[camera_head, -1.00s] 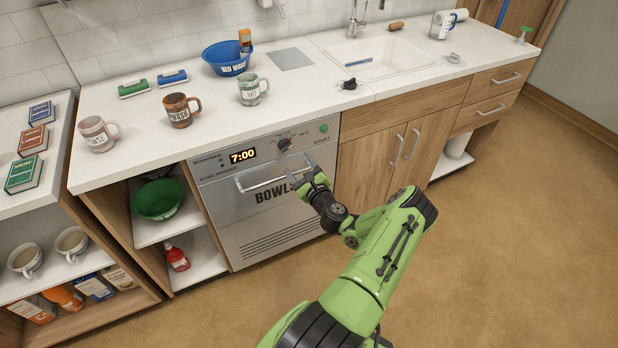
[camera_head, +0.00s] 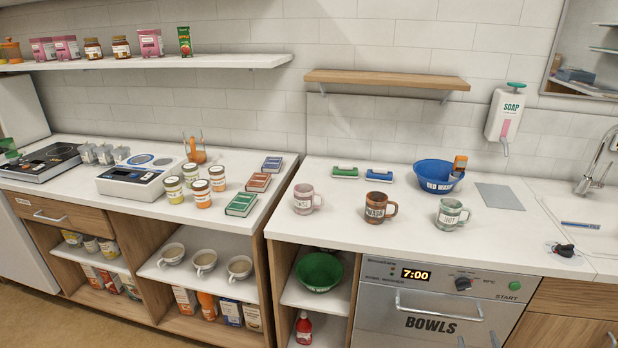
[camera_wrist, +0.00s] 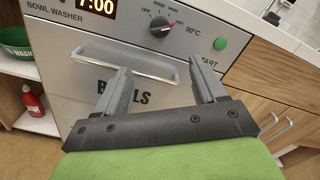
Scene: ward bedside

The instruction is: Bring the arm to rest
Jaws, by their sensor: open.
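My gripper (camera_wrist: 163,70) is open in the wrist view, with nothing between its two grey fingers. It points at the front of the bowl washer (camera_wrist: 60,88), just below the washer's bar handle (camera_wrist: 135,65). I cannot tell whether the fingers touch the door. In the head view only small fingertip parts show at the bottom edge, in front of the washer (camera_head: 378,325). The rest of my arm is out of that view. The washer door is shut and its display (camera_head: 416,274) reads 7:00.
The counter above holds a pink mug (camera_head: 305,200), a brown mug (camera_head: 377,207), a grey-green mug (camera_head: 451,214) and a blue bowl (camera_head: 436,177). A green bowl (camera_head: 319,271) and a red bottle (camera_head: 303,328) stand in the open shelves left of the washer.

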